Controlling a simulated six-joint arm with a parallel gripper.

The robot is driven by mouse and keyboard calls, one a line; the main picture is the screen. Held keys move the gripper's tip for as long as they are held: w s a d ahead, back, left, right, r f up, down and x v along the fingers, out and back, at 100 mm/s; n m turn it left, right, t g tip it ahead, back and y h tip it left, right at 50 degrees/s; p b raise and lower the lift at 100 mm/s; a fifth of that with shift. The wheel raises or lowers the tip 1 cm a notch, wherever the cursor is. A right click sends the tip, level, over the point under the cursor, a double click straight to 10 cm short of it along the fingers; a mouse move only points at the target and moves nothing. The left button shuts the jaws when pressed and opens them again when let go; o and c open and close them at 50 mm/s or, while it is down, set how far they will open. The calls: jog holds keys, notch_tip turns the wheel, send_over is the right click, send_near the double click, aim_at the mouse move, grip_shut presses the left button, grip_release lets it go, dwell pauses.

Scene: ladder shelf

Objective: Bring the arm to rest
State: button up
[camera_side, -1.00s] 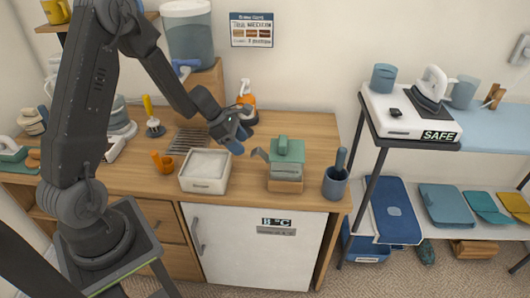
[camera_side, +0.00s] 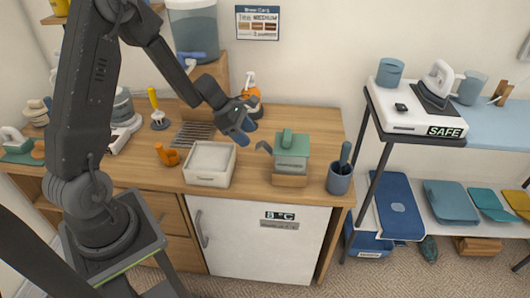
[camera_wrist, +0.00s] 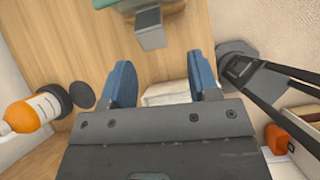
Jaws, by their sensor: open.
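My gripper (camera_side: 246,132) hangs over the wooden counter (camera_side: 310,116), between the white square tub and the green-lidded pot. In the wrist view the two blue fingers (camera_wrist: 160,88) stand apart with nothing held between them. The arm is still bent and reaches out over the counter. The white tub (camera_side: 193,178) is below and left of the gripper in the side view.
A blue cup (camera_side: 340,179) is at the counter's right end. An orange item (camera_side: 167,154) sits left of the tub. The shelf (camera_side: 413,125) with an iron (camera_side: 437,82) stands apart at right.

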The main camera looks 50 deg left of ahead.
jog(key=s+d+r+m+g, duration=0.1)
jog(key=s+d+r+m, duration=0.3)
jog(key=d+r+m, duration=0.25)
jog(key=s+d+r+m, duration=0.4)
jog(key=d+r+m, duration=0.1)
jog(key=r+m, duration=0.25)
jog(key=s+d+r+m+t+y, duration=0.2)
jog(key=s+r+m+y, duration=0.35)
jog(key=s+m, duration=0.7)
jog(key=w+a+f+n+g+h, duration=0.1)
jog(key=w+a+f+n+h, duration=0.25)
jog(key=w+n, duration=0.6)
jog(key=w+a+f+n+g+h, duration=0.1)
jog(key=w+a+f+n+h, duration=0.15)
jog(key=w+f+n, duration=0.45)
jog(key=w+a+f+n+t, duration=0.1)
jog(key=w+a+f+n, duration=0.4)
jog(key=n, duration=0.6)
jog(key=shift+w+a, duration=0.25)
jog(key=shift+a, duration=0.95)
jog(key=shift+y, duration=0.25)
